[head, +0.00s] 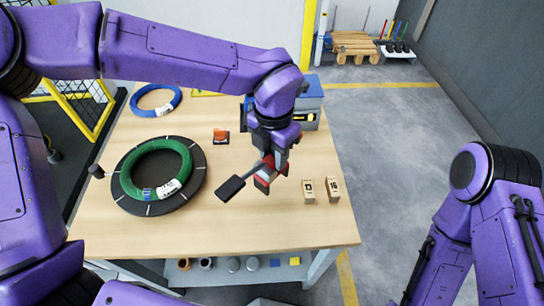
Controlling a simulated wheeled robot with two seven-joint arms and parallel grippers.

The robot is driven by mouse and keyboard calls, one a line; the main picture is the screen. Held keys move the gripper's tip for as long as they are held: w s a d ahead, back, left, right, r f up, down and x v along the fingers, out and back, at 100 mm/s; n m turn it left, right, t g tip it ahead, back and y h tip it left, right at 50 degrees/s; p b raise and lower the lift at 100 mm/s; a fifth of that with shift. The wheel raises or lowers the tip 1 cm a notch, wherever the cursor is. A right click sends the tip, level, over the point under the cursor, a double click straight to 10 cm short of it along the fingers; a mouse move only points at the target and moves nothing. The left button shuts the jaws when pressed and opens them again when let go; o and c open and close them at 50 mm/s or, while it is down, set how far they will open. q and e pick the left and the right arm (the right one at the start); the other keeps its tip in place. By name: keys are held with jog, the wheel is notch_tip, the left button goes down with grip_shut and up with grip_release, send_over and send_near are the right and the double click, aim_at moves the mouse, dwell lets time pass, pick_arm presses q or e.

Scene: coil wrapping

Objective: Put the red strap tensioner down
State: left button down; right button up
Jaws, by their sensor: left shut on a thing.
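My left gripper (272,170) is over the right-middle part of the wooden workbench (240,220). It is shut on the red strap tensioner (262,183), whose dark handle (231,188) sticks out toward the left and front. The tensioner looks a little above the bench top, but I cannot tell the exact gap. The fingers and wrist hide part of its red body. My right arm hangs at the right, off the bench, and its gripper is out of the picture.
A green coil (128,182) lies on a black round turntable (197,182) at the left. A blue coil (136,101) lies behind it. An orange-and-black item (221,136) sits mid-bench. Two small numbered blocks (308,191) (334,190) stand at the right. The bench front is clear.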

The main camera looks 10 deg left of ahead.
aim_at(272, 162)
pick_arm(q)
jog(key=shift+w+f, duration=0.25)
jog(key=shift+f, duration=0.05)
jog(key=f, duration=0.3)
jog(key=shift+w+a+f+p, duration=0.25)
jog(key=shift+w+f+p, duration=0.05)
jog(key=shift+w+f, duration=0.2)
jog(key=shift+f, duration=0.15)
jog(key=shift+f, duration=0.15)
jog(key=c, duration=0.7)
grip_release()
jog(key=shift+c, duration=0.2)
notch_tip(272, 162, up, 12)
jog(key=shift+r+b, duration=0.2)
jog(key=shift+b, duration=0.3)
